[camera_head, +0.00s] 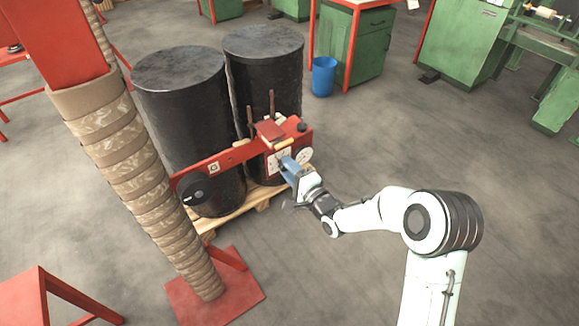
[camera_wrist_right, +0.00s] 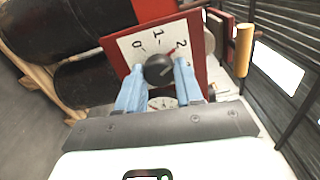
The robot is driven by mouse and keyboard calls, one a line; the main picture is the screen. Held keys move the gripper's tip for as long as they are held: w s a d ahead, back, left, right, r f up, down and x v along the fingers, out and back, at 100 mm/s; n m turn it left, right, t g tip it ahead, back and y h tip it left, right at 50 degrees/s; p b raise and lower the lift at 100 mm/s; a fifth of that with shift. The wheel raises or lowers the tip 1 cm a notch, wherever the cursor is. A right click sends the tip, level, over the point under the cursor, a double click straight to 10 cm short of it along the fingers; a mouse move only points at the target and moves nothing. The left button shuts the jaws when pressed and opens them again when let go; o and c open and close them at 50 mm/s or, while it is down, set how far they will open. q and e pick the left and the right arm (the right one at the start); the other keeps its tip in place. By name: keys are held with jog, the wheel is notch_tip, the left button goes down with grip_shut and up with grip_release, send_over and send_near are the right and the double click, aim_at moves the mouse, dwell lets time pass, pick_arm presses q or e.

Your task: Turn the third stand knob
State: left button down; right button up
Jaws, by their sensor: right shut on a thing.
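A round black knob (camera_wrist_right: 158,70) sits on a white scale plate (camera_wrist_right: 133,47) marked 0, 1 and 2 in the right wrist view. A small red pointer shows beside the knob, near the 2. The plate is on a red panel at the end of the red stand arm (camera_head: 226,157). My right gripper (camera_wrist_right: 159,74) has its two blue fingers on either side of the knob and is shut on it. In the head view, my right gripper (camera_head: 290,166) reaches the scale plate (camera_head: 273,161) and hides the knob. My left gripper is out of view.
A white round dial (camera_head: 305,155) and red box (camera_head: 270,130) are close to the gripper. Two black drums (camera_head: 180,110) stand behind on a wooden pallet (camera_head: 262,195). A wrapped column (camera_head: 140,180) rises at left. The floor at lower middle is clear.

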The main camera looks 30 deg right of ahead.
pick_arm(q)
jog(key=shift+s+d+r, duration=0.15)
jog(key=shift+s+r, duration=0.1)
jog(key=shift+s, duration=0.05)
pick_arm(e)
jog(key=shift+m, duration=0.4)
jog(key=shift+f, duration=0.1)
jog(key=o, duration=1)
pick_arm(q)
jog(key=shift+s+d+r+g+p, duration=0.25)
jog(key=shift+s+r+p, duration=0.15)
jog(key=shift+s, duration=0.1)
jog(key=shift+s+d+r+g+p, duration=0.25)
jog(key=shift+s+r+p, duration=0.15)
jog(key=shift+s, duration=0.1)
pick_arm(e)
jog(key=s+d, duration=0.1)
jog(key=s, duration=1.2)
jog(key=shift+s, duration=0.2)
